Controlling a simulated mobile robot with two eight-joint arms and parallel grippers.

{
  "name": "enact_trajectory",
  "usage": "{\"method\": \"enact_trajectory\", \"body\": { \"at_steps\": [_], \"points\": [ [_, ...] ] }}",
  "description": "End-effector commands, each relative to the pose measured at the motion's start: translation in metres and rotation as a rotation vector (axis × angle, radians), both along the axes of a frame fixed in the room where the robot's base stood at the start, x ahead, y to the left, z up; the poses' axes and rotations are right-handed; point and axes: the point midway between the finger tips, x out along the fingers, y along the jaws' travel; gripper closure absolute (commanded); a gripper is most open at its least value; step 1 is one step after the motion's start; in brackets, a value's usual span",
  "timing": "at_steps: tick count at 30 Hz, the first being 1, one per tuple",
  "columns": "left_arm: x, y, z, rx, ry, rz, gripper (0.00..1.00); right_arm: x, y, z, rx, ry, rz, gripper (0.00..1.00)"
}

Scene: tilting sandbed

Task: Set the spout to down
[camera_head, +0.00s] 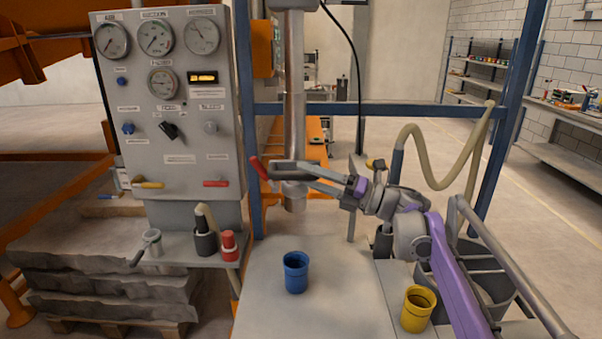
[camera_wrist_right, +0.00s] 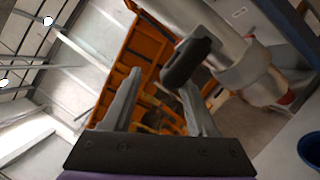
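A vertical metal pipe (camera_head: 294,90) hangs over the worktable, its lower end above the tabletop. I take its lower end (camera_head: 295,202) for the spout, but its setting cannot be told. A red-handled lever (camera_head: 258,168) sticks out to the left beside it. My right gripper (camera_head: 278,173) reaches in from the right at the pipe's lower part, partly overlapping it. In the right wrist view its fingers (camera_wrist_right: 159,84) are apart, with a dark rounded grip (camera_wrist_right: 187,62) near the right fingertip and the pale pipe (camera_wrist_right: 215,35) behind. Contact cannot be told. My left gripper is not in view.
A blue cup (camera_head: 296,272) and a yellow cup (camera_head: 418,308) stand on the worktable (camera_head: 320,315). A grey gauge panel (camera_head: 185,100) stands at left above a shelf with a red bottle (camera_head: 229,246). A beige hose (camera_head: 440,185) hangs at right by the blue frame (camera_head: 510,100).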

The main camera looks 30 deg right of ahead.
Motion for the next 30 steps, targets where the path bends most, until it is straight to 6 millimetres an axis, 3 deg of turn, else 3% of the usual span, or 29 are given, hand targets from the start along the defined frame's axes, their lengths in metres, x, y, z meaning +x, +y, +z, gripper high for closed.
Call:
{"method": "enact_trajectory", "body": {
  "at_steps": [30],
  "points": [
    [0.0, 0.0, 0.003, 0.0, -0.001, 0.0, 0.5, -0.054, -0.046, -0.015, 0.0, 0.0, -0.001, 0.43]
  ]
}}
